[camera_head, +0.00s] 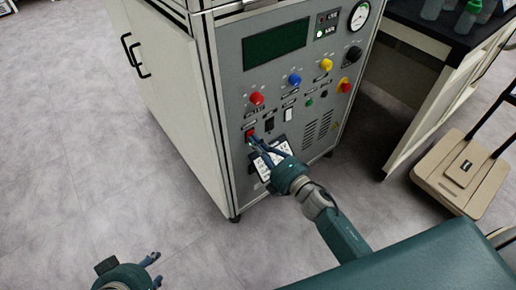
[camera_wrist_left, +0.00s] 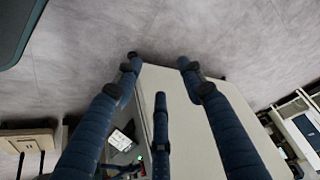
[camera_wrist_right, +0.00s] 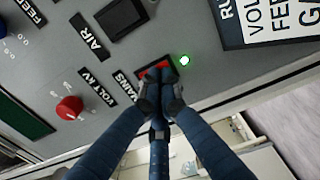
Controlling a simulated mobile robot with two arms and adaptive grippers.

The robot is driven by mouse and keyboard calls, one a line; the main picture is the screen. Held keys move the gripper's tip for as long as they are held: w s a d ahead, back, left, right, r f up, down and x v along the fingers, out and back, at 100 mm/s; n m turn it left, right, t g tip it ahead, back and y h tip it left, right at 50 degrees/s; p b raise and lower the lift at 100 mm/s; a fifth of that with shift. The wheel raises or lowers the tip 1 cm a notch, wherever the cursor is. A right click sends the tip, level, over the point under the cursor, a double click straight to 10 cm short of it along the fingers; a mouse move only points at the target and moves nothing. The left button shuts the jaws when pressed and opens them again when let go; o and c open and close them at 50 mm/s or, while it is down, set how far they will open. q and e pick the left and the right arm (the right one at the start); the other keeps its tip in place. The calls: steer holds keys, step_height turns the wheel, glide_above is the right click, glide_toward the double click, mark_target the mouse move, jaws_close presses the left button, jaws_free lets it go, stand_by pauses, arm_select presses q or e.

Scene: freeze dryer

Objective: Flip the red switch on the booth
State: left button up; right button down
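The booth (camera_head: 229,85) is a grey control cabinet with a dark screen and coloured knobs. Its red switch (camera_head: 250,134) sits low on the left of the panel; in the right wrist view the red switch (camera_wrist_right: 158,68) is partly covered by my fingertips. My right gripper (camera_head: 254,143) has its fingers drawn together with nothing held, tips at the switch and seemingly touching it; it also shows in the right wrist view (camera_wrist_right: 160,92). A small green light (camera_wrist_right: 184,60) beside the switch is lit. My left gripper (camera_head: 155,270) is open and empty, away from the panel over the floor.
Red (camera_head: 257,98), blue (camera_head: 295,79) and yellow (camera_head: 326,65) knobs and black-and-white rocker switches sit above and right of the red switch. A dark-topped bench (camera_head: 425,35) and a beige cart (camera_head: 462,170) stand at right. The floor at left is clear.

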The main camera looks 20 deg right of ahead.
arm_select(q)
steer(key=w+d+r+t+h+b, duration=0.1)
steer(key=w+d+r+t, duration=0.3)
steer(key=w+r, duration=0.5)
steer(key=w+t+b, duration=0.1)
steer(key=w+t, duration=0.1)
steer(key=shift+t+h, duration=0.3)
arm_select(e)
steer(key=shift+w+r+t, duration=0.15)
steer(key=shift+w+t, duration=0.1)
steer(key=shift+t, duration=0.15)
